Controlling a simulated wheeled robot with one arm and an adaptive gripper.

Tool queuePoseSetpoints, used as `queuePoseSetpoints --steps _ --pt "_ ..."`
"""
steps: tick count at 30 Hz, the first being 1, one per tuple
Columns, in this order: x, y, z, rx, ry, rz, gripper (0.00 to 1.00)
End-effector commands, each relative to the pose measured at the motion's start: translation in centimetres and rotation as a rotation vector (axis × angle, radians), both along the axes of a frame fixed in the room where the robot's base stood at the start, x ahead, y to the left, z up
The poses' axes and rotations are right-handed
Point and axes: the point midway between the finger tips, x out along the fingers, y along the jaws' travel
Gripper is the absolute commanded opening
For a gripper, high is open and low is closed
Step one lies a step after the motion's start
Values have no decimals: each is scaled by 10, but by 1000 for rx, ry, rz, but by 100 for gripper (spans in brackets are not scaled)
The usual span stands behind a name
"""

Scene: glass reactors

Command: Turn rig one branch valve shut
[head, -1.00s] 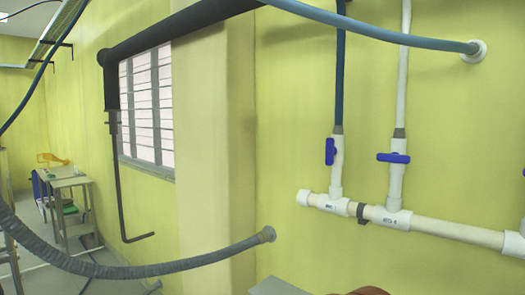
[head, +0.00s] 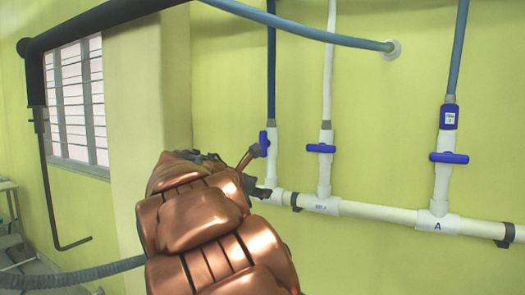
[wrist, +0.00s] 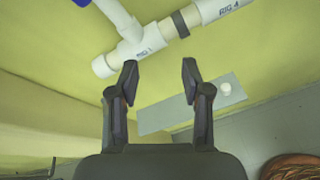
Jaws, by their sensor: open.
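The rig one branch valve has a blue lever handle (head: 264,143) standing upright, in line with its white vertical pipe. Its white tee, labelled RIG 1, shows in the wrist view (wrist: 132,45), with a bit of blue handle (wrist: 82,2) at the top left edge. My gripper (wrist: 160,64) is open and empty, its two fingertips apart just below the tee in that picture. In the head view my gripper (head: 256,173) is beside the valve, and my copper arm hides part of the tee. I cannot tell whether a finger touches the valve.
A second valve with a crosswise blue handle (head: 321,148) stands close to the right on the same white pipe. A third crosswise blue handle (head: 449,158) is farther right. A blue hose (head: 310,32) crosses above. A dark bent pipe (head: 45,180) hangs at left.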

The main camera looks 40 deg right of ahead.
Motion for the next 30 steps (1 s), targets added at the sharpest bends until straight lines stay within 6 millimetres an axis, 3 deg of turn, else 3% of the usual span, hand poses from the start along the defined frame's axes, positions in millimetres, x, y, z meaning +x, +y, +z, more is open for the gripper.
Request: queuePoseSetpoints --steps 3,9,17,30 --pt "30 -19 50 -205 151 61 48" --pt "57 -28 96 -402 316 106 48" --pt "65 -38 104 -438 352 113 48" --pt "80 -93 104 -435 351 110 48"
